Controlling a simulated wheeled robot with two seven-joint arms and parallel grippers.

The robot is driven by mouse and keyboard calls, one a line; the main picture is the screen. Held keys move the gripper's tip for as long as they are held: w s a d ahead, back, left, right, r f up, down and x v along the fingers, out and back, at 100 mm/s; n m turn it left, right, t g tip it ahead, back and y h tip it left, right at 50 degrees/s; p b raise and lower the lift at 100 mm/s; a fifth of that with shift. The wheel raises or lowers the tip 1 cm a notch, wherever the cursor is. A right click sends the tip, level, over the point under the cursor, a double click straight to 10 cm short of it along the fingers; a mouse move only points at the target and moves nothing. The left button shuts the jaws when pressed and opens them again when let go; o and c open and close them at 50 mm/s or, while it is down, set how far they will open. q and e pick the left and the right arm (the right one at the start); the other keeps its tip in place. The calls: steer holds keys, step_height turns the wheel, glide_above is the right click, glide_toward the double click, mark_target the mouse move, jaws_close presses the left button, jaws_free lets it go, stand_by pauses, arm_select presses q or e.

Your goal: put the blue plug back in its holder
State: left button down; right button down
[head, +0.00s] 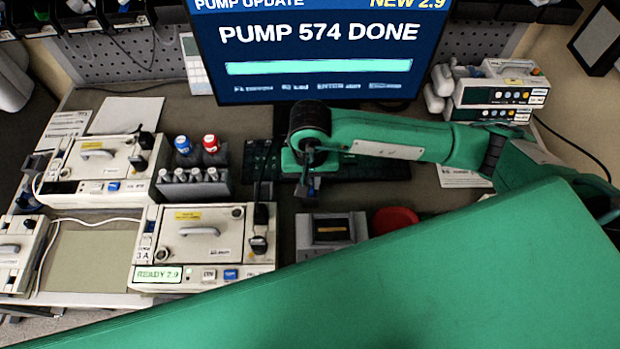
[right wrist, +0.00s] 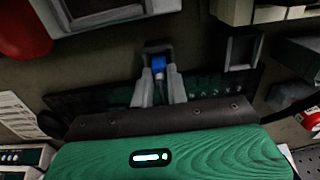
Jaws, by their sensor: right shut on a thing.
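My right gripper (head: 308,188) points down above the front of the keyboard. In the right wrist view its fingers (right wrist: 160,92) are shut on the blue plug (right wrist: 158,67), whose blue part shows between the tips. A dark grey square piece (right wrist: 154,46) shows just beyond the plug; I cannot tell whether they touch. A similar grey square frame (right wrist: 243,48) stands apart to the right in that view. I cannot tell which piece is the plug's holder. My left gripper is not in view.
A rack (head: 195,186) of grey pieces stands left, with blue-capped (head: 183,145) and red-capped (head: 211,144) bottles behind. A pump (head: 205,240) reads READY 2.9. A grey device (head: 331,231) and red bowl (head: 394,219) lie in front. The monitor (head: 318,50) reads PUMP 574 DONE.

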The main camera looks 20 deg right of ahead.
stand_by(0.3)
steer(key=c, duration=1.3)
jaws_free()
steer(key=shift+r+p, duration=0.85)
steer(key=shift+r, duration=2.65)
